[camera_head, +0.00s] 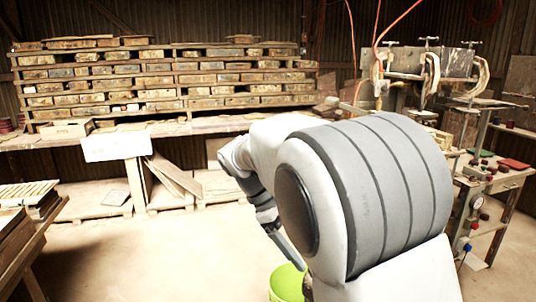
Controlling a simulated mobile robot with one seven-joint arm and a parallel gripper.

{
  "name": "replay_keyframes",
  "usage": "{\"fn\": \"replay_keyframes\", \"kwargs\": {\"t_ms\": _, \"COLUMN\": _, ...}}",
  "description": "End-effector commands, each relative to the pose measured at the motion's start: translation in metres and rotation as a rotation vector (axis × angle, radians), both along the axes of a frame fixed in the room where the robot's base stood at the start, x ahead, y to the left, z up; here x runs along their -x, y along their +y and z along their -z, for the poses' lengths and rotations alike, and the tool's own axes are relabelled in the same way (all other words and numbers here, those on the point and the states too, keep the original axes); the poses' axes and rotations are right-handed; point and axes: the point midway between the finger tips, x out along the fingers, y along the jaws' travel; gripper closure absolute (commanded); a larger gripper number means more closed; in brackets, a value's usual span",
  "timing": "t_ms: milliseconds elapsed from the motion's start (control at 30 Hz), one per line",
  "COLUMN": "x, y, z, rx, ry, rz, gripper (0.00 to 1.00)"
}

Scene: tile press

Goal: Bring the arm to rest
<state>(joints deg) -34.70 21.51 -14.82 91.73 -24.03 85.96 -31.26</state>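My arm fills the middle and lower right of the head view, with a large white and grey joint close to the camera. Beyond it the arm bends down to a slimmer grey section that passes behind the big joint. My gripper's fingers are hidden, so I cannot see whether they are open or hold anything. A lime green bucket-like container (287,284) is partly visible at the bottom, close beside the lower arm in the picture and partly covered by my arm.
A long bench with a rack of wooden moulds (150,80) stands along the back wall. A press (440,65) with hoses is at back right, near a side table (510,178) with red items. Stacked boards (20,205) are at left. Open floor (150,250) lies left of centre.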

Motion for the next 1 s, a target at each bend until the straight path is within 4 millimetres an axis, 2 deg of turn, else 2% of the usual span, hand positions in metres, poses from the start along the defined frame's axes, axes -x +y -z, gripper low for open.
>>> {"fn": "replay_keyframes", "kwargs": {"t_ms": 33, "x": 0.01, "y": -0.011, "z": -0.007, "rx": -0.05, "ry": -0.035, "rz": 0.042, "gripper": 0.21}}
{"fn": "replay_keyframes", "kwargs": {"t_ms": 100, "x": 0.023, "y": -0.022, "z": -0.013, "rx": -0.114, "ry": -0.083, "rz": 0.095, "gripper": 0.21}}
{"fn": "replay_keyframes", "kwargs": {"t_ms": 400, "x": 0.084, "y": -0.053, "z": -0.033, "rx": -0.359, "ry": -0.302, "rz": 0.332, "gripper": 0.21}}
{"fn": "replay_keyframes", "kwargs": {"t_ms": 800, "x": 0.165, "y": -0.068, "z": -0.036, "rx": -0.617, "ry": -0.631, "rz": 0.656, "gripper": 0.21}}
{"fn": "replay_keyframes", "kwargs": {"t_ms": 1000, "x": 0.191, "y": -0.069, "z": -0.028, "rx": -0.697, "ry": -0.766, "rz": 0.782, "gripper": 0.21}}
